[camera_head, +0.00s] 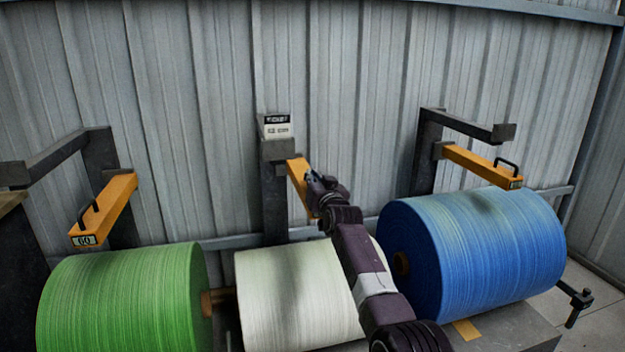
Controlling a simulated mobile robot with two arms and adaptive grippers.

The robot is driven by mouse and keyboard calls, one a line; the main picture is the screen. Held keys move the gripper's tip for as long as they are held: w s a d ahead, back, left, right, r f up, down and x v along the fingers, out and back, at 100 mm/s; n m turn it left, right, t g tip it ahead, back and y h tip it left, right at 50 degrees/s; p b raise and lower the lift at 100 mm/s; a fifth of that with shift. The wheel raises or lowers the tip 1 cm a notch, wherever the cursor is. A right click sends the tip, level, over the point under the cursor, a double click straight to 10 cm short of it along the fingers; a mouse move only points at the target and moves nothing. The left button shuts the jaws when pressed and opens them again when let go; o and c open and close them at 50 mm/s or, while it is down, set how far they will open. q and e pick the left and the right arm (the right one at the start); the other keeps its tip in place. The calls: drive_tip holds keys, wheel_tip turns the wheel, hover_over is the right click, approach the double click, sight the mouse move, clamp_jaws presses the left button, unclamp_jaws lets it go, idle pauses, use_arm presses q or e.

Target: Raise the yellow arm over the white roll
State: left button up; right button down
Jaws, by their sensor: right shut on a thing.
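The white roll (290,290) lies in the middle, between the green and blue rolls. Its yellow arm (298,180) comes off a dark post (274,205) behind it and stands above the roll. My right gripper (314,178) is at the yellow arm's near part and is shut on it; the fingers and the arm's handle are mostly hidden by my wrist. My right arm crosses in front of the white roll's right side. My left gripper is not in view.
A green roll (125,300) lies left under another yellow arm (104,210). A blue roll (475,250) lies right under a third yellow arm (480,165). A small labelled box (277,127) tops the middle post. A corrugated wall (340,90) closes the back.

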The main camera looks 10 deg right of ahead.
drive_tip(key=shift+r, duration=0.4)
drive_tip(key=c, duration=2.1)
unclamp_jaws()
drive_tip(key=shift+s+r, duration=0.1)
drive_tip(key=shift+s, duration=0.1)
drive_tip(key=shift+o, duration=0.3)
drive_tip(key=shift+f, duration=0.25)
drive_tip(key=s, duration=1.1)
drive_tip(key=shift+s+d, duration=0.25)
drive_tip(key=shift+s, duration=0.15)
